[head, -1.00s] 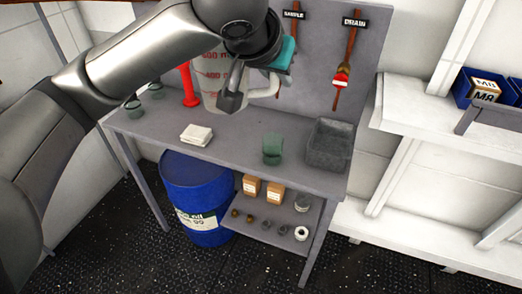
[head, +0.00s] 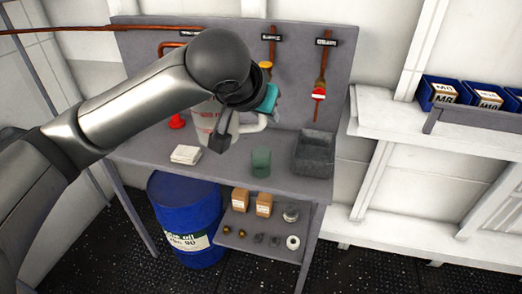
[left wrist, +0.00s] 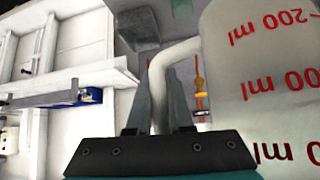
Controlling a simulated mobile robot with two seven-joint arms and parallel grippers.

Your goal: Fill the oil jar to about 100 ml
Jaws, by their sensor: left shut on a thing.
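My left gripper (head: 226,138) is shut on the handle of a pale jug (head: 204,112) with red ml marks. The jug is the only vessel here with visible ml marks. In the left wrist view the jug (left wrist: 265,95) fills the right side, and its handle (left wrist: 160,85) passes between the fingers (left wrist: 162,105). The jug is held in front of the backboard, over the bench. Its inside and any oil level are hidden. A green glass jar (head: 261,162) stands on the bench. My right gripper is out of view.
The backboard carries a yellow-handled tap (head: 266,66) and a red-handled drain tap (head: 319,94). A red cone-shaped thing (head: 177,121) is left of the jug. White cloths (head: 186,154) and a grey bin (head: 315,153) sit on the bench (head: 225,172). A blue drum (head: 185,215) stands below.

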